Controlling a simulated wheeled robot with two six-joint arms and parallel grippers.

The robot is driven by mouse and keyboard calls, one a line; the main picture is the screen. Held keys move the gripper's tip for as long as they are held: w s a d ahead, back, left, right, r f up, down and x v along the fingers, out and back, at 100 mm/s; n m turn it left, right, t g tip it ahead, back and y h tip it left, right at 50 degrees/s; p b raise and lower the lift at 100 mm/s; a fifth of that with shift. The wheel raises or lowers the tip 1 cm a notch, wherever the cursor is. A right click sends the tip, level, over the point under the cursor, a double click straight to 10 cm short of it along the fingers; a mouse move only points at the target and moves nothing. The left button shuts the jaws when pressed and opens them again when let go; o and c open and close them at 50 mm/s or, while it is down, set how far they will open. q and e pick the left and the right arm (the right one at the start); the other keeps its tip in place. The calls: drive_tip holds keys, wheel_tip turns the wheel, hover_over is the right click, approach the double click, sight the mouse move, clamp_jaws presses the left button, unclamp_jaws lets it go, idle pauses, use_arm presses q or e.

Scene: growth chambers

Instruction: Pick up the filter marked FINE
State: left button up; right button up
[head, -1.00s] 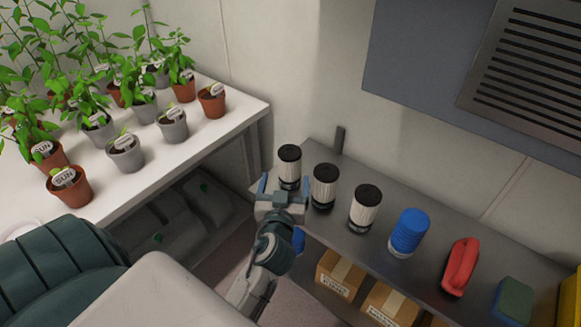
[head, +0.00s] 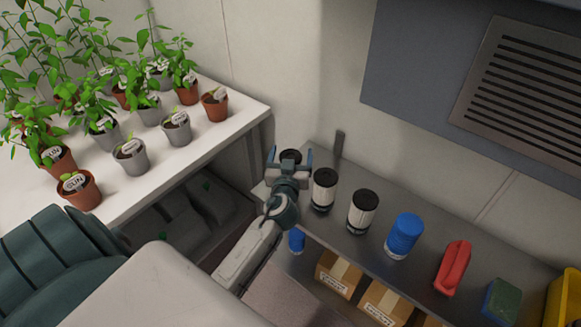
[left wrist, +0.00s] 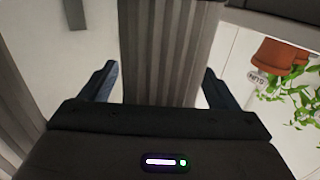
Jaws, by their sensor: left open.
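Three white pleated filters with black caps stand upright in a row on the grey shelf (head: 330,222). They are the leftmost filter (head: 290,154), the middle filter (head: 324,190) and the right filter (head: 362,212). No FINE marking is readable on any of them. My left gripper (head: 290,160) is open at the leftmost filter and hides most of it. In the left wrist view, the pleated body of this filter (left wrist: 168,50) stands between the two fingers, with a gap on each side. My right gripper is not in view.
Right of the filters stand a blue ribbed container (head: 404,236), a red object (head: 453,267) and a green sponge-like block (head: 502,300). Cardboard boxes (head: 338,275) sit below. A white table (head: 240,115) with potted plants is at left; the wall is close behind.

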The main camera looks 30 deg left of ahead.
use_arm(q)
drive_tip(key=c, duration=1.2)
drive_tip(key=shift+o, duration=0.2)
drive_tip(key=shift+r, duration=0.15)
